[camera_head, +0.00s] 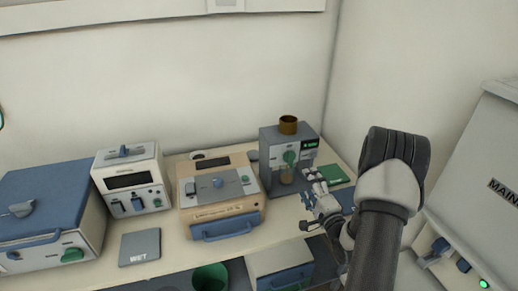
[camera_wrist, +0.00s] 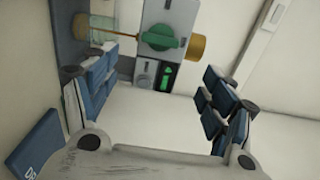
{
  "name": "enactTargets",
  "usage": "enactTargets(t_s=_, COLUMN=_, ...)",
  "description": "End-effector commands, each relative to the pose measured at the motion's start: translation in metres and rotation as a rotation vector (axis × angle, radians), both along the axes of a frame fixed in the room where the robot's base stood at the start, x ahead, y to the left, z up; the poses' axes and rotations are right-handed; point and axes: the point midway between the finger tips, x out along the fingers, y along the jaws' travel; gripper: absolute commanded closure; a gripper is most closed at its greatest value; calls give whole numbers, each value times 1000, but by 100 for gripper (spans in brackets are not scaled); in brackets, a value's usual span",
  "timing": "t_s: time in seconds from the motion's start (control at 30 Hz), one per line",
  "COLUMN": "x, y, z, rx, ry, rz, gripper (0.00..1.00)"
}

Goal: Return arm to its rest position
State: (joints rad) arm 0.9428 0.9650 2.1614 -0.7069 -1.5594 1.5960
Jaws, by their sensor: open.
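My gripper (camera_head: 318,198) is in front of a grey machine (camera_head: 270,157) at the right of the bench in the head view. In the wrist view my gripper (camera_wrist: 160,100) has its two blue-padded fingers wide apart, with nothing between them. The grey machine, with its green knob (camera_wrist: 160,42) and brown cup on top, lies beyond the fingers there. A clear jar (camera_wrist: 97,22) sits at the machine's outlet, apart from my fingers. My arm reaches in from the lower right of the head view.
A beige box with a blue handle (camera_head: 222,229), a white device (camera_head: 150,201) and a blue-lidded box (camera_head: 50,190) line the bench. A grey WET pad (camera_head: 140,247) lies in front. A green bin (camera_head: 210,277) is below. A large white cabinet (camera_head: 475,170) stands at right.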

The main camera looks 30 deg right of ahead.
Motion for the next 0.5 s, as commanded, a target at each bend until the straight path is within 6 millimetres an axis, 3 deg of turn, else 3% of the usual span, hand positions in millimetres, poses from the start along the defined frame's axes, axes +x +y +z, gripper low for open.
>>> enactTargets(t_s=0.27, x=10, y=4, z=9, rx=-50, ry=41, rz=9, gripper=23)
enactTargets(t_s=0.5, x=50, y=41, z=61, rx=-389, ry=345, rz=55, gripper=23)
